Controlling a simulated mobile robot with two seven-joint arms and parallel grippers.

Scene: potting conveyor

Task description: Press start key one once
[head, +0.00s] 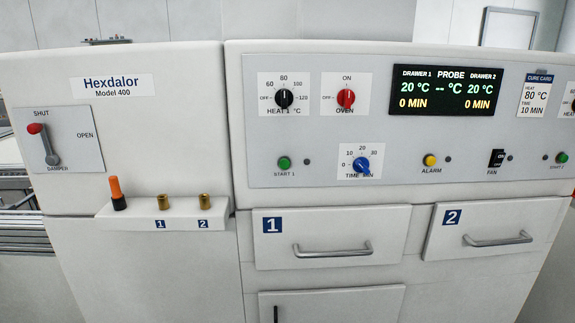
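Start key one is a small round green button (284,163) labelled START 1. It sits on the grey control panel (225,130) of the white Hexdalor Model 400 machine, below the HEAT 1 knob (284,98) and left of the blue TIME knob (361,164). A small dark lamp (307,162) is just right of the button and looks unlit. A second green button (561,158), labelled START 2, is at the far right of the panel. Neither of my grippers shows in the head view.
The red OVEN knob (345,98), yellow ALARM button (430,160) and black FAN switch (496,158) share the panel. The display (444,91) reads 20 °C and 0 MIN for both drawers. Drawer 1 (375,225) and drawer 2 (490,220) are shut. An orange-handled probe (117,190) stands on a left ledge.

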